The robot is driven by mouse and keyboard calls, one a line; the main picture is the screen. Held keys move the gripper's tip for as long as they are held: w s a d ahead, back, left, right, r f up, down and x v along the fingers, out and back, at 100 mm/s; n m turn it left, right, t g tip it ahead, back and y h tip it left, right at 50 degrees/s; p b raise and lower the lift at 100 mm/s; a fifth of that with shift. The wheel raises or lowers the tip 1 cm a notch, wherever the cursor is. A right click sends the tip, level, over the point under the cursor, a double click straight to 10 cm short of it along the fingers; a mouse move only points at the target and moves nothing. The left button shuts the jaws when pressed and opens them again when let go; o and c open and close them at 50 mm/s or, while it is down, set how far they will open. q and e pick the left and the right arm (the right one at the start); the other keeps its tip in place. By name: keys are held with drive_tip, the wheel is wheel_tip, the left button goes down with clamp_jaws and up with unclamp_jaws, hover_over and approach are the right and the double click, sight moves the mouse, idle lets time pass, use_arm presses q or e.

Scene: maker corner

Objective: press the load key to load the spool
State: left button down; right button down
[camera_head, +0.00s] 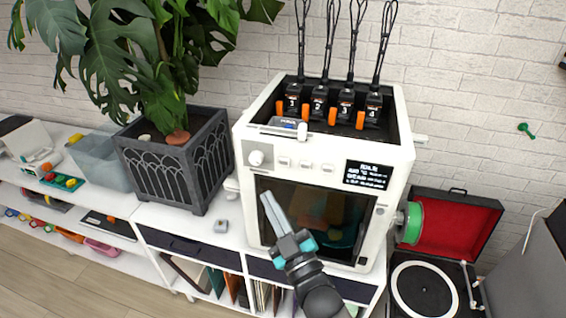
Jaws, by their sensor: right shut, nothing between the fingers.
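The white printer (246,196) stands on the shelf top with a dark front window (335,222). On its upper front are a round knob (256,158), a row of three small pale keys (305,164) and a lit screen (368,175). The key labels are too small to read, so I cannot tell which is the load key. A green spool (413,222) sits at the printer's right side. My right gripper (268,195) is shut and empty, in front of the window's left part, with its fingertips below the knob and keys. My left gripper is not in view.
Several black numbered units (318,103) with orange tabs stand in the printer's open top. A potted plant in a dark planter (178,165) stands to the left. A record player (424,290) with a red-lined lid is at the right.

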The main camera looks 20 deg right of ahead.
sight(284, 162)
drive_tip(key=shift+w+d+b, duration=0.5)
drive_tip(key=shift+w+d, duration=0.3)
drive_tip(key=shift+w, duration=0.4)
drive_tip(key=shift+w+d+b, duration=0.5)
drive_tip(key=shift+w+d, duration=0.35)
drive_tip(key=shift+w, duration=0.35)
drive_tip(key=shift+w+d+b, duration=0.5)
drive_tip(key=shift+w+d, duration=0.3)
drive_tip(key=shift+w, duration=0.4)
drive_tip(key=shift+w+d, duration=0.2)
drive_tip(key=shift+w, duration=0.15)
drive_tip(key=shift+w+d, duration=0.2)
drive_tip(key=shift+w, duration=0.1)
drive_tip(key=shift+s+a, duration=0.1)
drive_tip(key=shift+s, duration=0.05)
drive_tip(key=shift+s+a, duration=0.3)
drive_tip(key=shift+s, duration=0.25)
